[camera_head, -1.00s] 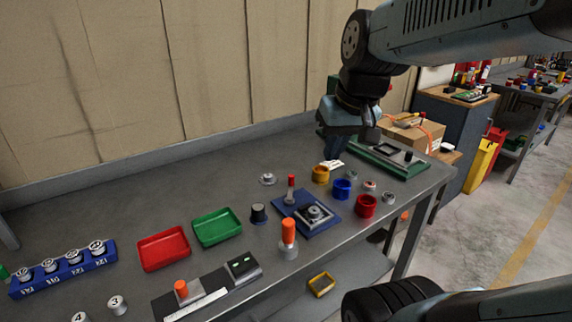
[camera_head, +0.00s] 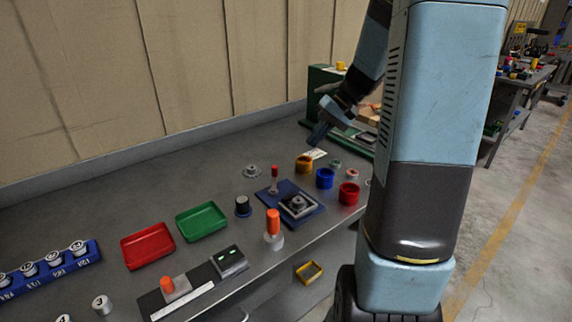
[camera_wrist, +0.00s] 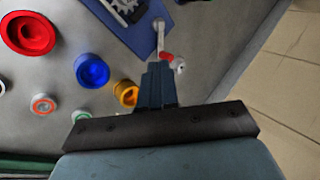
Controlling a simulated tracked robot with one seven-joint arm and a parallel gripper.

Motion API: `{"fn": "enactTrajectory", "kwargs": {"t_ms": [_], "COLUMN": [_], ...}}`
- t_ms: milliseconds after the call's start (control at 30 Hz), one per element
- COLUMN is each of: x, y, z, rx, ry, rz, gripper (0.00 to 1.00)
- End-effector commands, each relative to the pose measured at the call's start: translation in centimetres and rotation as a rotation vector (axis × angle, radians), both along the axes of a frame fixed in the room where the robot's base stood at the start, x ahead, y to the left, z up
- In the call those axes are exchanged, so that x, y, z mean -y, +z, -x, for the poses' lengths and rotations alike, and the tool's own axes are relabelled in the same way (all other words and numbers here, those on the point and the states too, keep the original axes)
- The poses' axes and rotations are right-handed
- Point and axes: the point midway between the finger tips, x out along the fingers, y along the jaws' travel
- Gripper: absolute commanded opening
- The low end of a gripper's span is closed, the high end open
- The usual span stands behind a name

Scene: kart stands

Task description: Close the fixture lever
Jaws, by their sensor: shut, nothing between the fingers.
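In the wrist view, the plate (camera_wrist: 137,38) is at the top, and the lever's red grip (camera_wrist: 166,57) shows just beyond my fingertips. My gripper (camera_head: 316,142) is shut and empty, tilted down, above the bench behind the fixture and apart from the lever. Its closed fingers also show in the wrist view (camera_wrist: 159,72).
Orange (camera_head: 304,165), blue (camera_head: 325,179) and red (camera_head: 348,194) cups stand right of the fixture. An orange-topped post (camera_head: 273,224) stands in front, and a dark knob (camera_head: 242,206) to the left. Green (camera_head: 202,222) and red (camera_head: 148,246) trays lie further left. A wall runs behind the bench.

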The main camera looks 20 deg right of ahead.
Motion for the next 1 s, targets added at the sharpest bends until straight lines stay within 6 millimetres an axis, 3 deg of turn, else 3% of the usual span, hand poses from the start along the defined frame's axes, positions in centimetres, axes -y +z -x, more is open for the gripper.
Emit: {"fn": "enactTrajectory", "kwargs": {"t_ms": [200, 467, 667, 1000], "x": [3.5, 5.1, 3.8, -0.4], "y": [-3.3, -4.9, -6.0, -10.0], "z": [-2.8, -3.9, -4.2, -5.1], "rx": [0.009, 0.027, 0.027, 0.024], "ry": [-0.046, -0.068, -0.066, -0.065], "rz": [-0.123, -0.18, -0.183, -0.182], "gripper": [0.0, 0.0, 0.0, 0.0]}}
